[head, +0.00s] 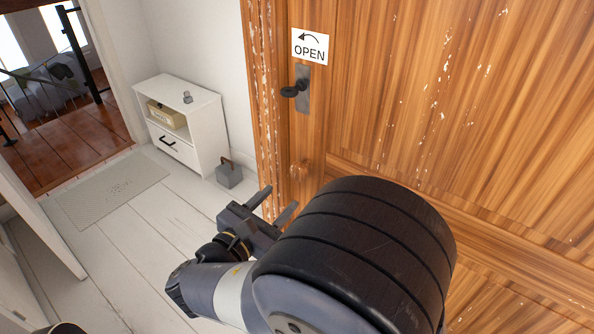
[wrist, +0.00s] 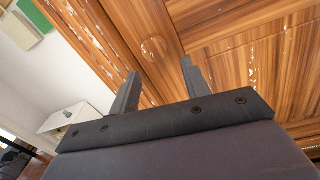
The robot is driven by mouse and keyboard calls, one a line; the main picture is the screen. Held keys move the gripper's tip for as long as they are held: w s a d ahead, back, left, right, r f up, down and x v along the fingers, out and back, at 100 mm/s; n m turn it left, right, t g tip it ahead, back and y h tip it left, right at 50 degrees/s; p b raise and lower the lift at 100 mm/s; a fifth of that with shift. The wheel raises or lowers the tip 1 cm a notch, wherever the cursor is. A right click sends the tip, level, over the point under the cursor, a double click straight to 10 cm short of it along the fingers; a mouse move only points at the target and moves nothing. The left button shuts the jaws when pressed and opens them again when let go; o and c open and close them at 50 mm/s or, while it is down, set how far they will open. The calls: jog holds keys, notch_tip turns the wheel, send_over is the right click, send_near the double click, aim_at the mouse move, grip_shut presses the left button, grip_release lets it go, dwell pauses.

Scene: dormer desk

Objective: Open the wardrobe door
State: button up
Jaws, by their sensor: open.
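The wooden wardrobe door (head: 430,90) fills the right side of the head view, with worn, chipped paint. Its dark lever handle (head: 293,90) sits on a metal plate near the door's left edge. An "OPEN" sign with a curved arrow (head: 310,47) is fixed above the handle. My gripper (head: 275,204) is open and empty, below the handle and apart from it. In the wrist view the two fingers of my gripper (wrist: 160,82) point toward the wood, with a round knob-like spot (wrist: 153,48) between and beyond them. The handle is not clearly seen in the wrist view.
A white cabinet (head: 182,110) with a drawer stands left of the door, holding a box (head: 166,115). A grey weight-like block (head: 229,174) sits on the floor beside it. A mat (head: 110,190) lies on the white plank floor. A doorway opens at the far left.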

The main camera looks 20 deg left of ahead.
aim_at(296, 174)
jog(key=shift+y, duration=0.3)
jog(key=x, duration=0.7)
jog(key=b+x, duration=0.1)
jog(key=x, duration=0.2)
jog(key=shift+w+a+r, duration=0.15)
jog(key=shift+w+a, duration=0.1)
jog(key=shift+c, duration=0.2)
grip_shut()
